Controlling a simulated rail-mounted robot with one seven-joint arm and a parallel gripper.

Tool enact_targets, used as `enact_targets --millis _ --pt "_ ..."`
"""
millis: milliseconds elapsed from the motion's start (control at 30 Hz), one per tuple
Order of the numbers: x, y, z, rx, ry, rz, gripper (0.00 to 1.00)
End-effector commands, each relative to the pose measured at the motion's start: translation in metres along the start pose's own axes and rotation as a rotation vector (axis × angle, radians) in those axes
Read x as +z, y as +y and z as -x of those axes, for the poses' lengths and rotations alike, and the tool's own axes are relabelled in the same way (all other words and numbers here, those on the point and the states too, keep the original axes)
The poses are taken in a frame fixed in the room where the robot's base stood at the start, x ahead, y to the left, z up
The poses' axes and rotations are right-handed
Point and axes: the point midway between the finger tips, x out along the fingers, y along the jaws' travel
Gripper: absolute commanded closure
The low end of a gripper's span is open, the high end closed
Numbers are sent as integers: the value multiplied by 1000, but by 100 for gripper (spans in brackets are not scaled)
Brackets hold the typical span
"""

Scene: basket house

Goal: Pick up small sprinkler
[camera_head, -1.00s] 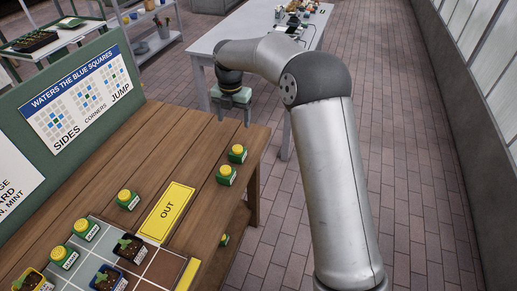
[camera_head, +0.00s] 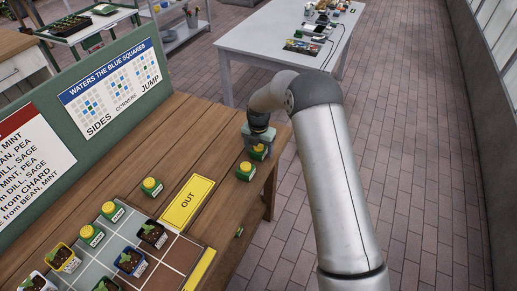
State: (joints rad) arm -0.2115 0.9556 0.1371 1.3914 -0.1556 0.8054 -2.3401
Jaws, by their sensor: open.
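Several small green sprinklers with yellow tops stand on the wooden table. One sprinkler (camera_head: 257,153) is at the table's far right corner, directly under my gripper (camera_head: 258,148). My gripper points down over it, with its fingers beside the sprinkler's top. The gripper is open, and whether the fingers touch it cannot be seen. A second sprinkler (camera_head: 246,172) stands close by, just nearer. Another sprinkler (camera_head: 151,187) stands left of the yellow OUT card (camera_head: 188,202). Two more sprinklers, one at the grid's far edge (camera_head: 112,211) and one lower left (camera_head: 91,235), stand beside the grid.
A tiled grid board (camera_head: 165,272) holds potted seedlings, including a dark pot (camera_head: 152,235) and a blue pot (camera_head: 131,261). A green board with signs (camera_head: 110,88) stands along the table's left. A white table (camera_head: 262,38) with equipment is behind.

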Motion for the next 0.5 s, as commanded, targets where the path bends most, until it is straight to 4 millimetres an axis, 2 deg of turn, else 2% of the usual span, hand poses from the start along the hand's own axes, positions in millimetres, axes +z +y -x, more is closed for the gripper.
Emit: enact_targets --millis 100,333,500 --pt "0 0 -8 0 1 -1 27" --pt "0 0 -10 1 0 -1 27" --pt "0 0 -10 1 0 -1 75"
